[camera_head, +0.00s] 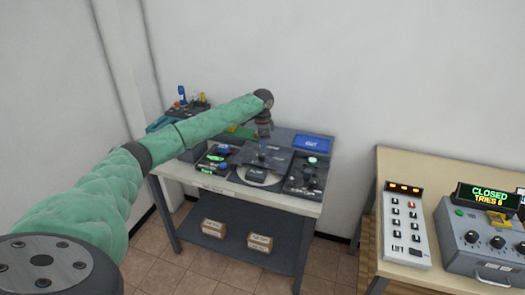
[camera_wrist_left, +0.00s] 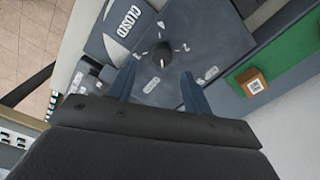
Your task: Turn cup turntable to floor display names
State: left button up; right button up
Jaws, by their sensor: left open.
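My left gripper (camera_head: 262,151) hangs from the green arm over the dark equipment on the table. In the left wrist view it is open (camera_wrist_left: 157,78), its two blue fingers apart with nothing between them. A dark round knob (camera_wrist_left: 161,54) on a grey panel (camera_wrist_left: 205,45) lies just beyond the fingertips, with white marks around it. I cannot tell if the fingers touch it. A pale round disc (camera_head: 239,178), which may be the turntable, shows under dark blocks in the head view. No cup or floor display names can be made out. My right gripper is not in view.
A wooden desk at right bears a LIFT button panel (camera_head: 403,226) and a box with a display (camera_head: 487,199) reading CLOSED, TRIES 6. A blue tray (camera_head: 312,143) lies at the table's back. Two boxes sit on the lower shelf. Floor shows between table and desk.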

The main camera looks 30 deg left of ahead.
pick_arm(q)
jog(key=f, duration=0.2)
jog(key=f+p, duration=0.1)
jog(key=f, duration=0.1)
jog(key=shift+w+a, duration=0.1)
jog(key=shift+w, duration=0.1)
jog(key=shift+s+f, duration=0.15)
jog(key=shift+f, duration=0.6)
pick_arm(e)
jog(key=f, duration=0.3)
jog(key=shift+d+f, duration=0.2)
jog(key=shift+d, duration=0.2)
pick_arm(q)
jog(key=shift+f, duration=0.1)
grip_shut()
